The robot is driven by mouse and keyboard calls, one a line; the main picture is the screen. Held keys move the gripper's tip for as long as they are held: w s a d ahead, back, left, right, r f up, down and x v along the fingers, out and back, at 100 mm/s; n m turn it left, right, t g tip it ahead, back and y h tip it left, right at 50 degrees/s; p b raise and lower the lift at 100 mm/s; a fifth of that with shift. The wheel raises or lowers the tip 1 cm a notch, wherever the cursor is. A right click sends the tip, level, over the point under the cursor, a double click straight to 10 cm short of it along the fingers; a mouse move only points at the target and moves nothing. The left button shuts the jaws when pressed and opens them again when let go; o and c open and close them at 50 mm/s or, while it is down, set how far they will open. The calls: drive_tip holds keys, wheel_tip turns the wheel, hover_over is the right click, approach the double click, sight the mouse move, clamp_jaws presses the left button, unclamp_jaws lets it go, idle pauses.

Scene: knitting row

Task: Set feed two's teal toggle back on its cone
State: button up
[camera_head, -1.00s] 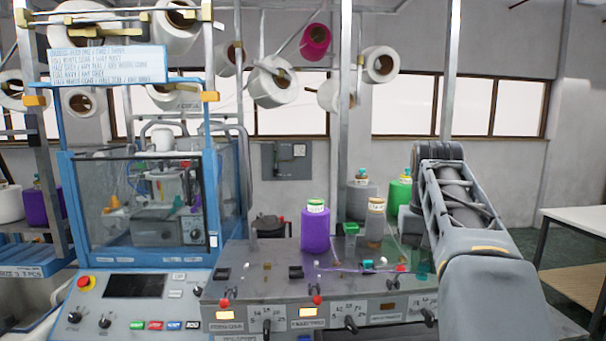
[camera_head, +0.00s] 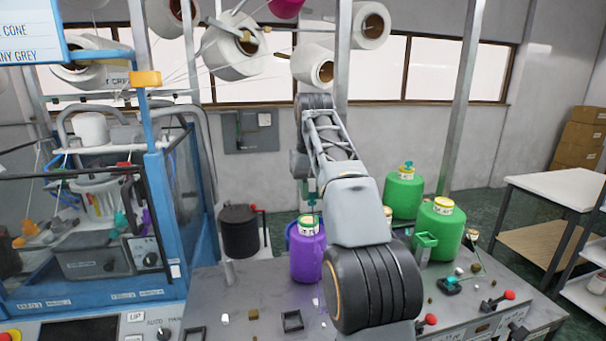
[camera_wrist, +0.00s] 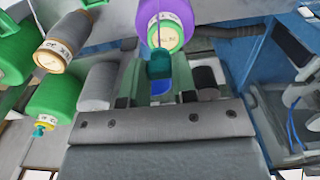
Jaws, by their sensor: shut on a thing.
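The teal toggle (camera_wrist: 159,64) is held between the jaws of my gripper (camera_wrist: 160,82) in the wrist view. A thin line runs from it across the cone's label. The purple cone (camera_head: 307,256) stands upright on the grey bench, with a cream-labelled top. It also shows in the wrist view (camera_wrist: 172,14), just beyond the toggle. In the head view my gripper (camera_head: 311,202) is above or close behind the cone's top, with a small teal bit at its tip. I cannot tell whether the toggle touches the cone.
Two green cones (camera_head: 403,193) (camera_head: 436,232) stand to the right; the rear one has a teal top piece. Black pot (camera_head: 239,232) stands left of the purple cone. Blue-framed machine (camera_head: 160,200) is at left. Red-knobbed levers (camera_head: 498,301) line the bench's front.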

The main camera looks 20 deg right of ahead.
sight(309, 221)
drive_tip(key=shift+w+a, duration=0.2)
drive_tip(key=shift+w, duration=0.2)
drive_tip(key=shift+f, duration=2.1)
drive_tip(key=shift+s+f+b, duration=0.1)
drive_tip(key=shift+f+b, duration=0.25)
drive_tip(key=shift+f, duration=0.2)
drive_tip(key=o, duration=0.8)
drive_tip(key=shift+c, duration=0.2)
drive_tip(key=shift+o, duration=0.3)
drive_tip(key=shift+r, duration=0.1)
drive_tip(key=shift+r, duration=0.1)
